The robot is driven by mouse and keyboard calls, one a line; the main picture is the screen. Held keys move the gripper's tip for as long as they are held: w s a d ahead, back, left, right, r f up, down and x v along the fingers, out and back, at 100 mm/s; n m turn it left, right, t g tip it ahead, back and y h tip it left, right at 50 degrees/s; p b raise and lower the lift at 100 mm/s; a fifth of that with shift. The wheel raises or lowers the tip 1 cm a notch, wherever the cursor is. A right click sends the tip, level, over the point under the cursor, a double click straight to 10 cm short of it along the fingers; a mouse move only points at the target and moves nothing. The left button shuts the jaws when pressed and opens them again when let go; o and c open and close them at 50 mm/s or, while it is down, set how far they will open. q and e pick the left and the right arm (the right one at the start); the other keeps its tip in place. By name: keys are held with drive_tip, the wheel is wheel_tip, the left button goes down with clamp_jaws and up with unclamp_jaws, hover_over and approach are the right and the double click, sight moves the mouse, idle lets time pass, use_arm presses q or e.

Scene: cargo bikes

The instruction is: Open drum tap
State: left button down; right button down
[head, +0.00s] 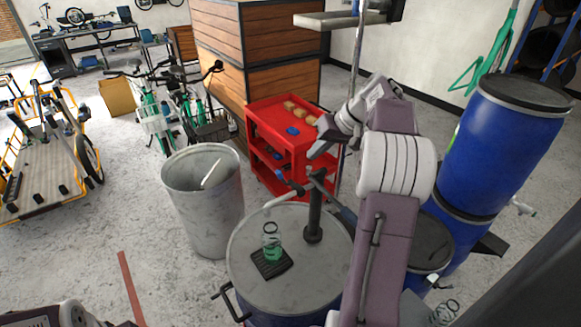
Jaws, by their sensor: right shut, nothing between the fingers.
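A grey-lidded drum (260,225) stands in front of me, with a dark upright pump (314,215) on its lid. A pale spout reaches left from the pump, and a blue-ended part shows near its top. Blue drums (500,140) are stacked at the right. A small pale tap (522,207) sticks out on their right side; I cannot tell whether it is open. Another small tap-like fitting (440,283) shows low at the right. My right gripper (314,153) is shut and empty, above the pump in the picture and apart from the blue drums. My left gripper is out of view.
A clear green-based container (272,246) stands on a black mat on the lid. A grey bin (200,225) stands to the left, a red cart (262,135) behind. Cargo bikes (50,170) are farther left. Open concrete floor lies at lower left.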

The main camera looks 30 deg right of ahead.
drive_tip(key=w+a+f+p, duration=0.2)
drive_tip(key=w+a+f, duration=0.2)
drive_tip(key=f, duration=0.3)
drive_tip(key=shift+w+a, duration=0.35)
drive_tip(key=shift+a, duration=0.45)
drive_tip(key=shift+d, duration=0.1)
drive_tip(key=shift+d, duration=0.1)
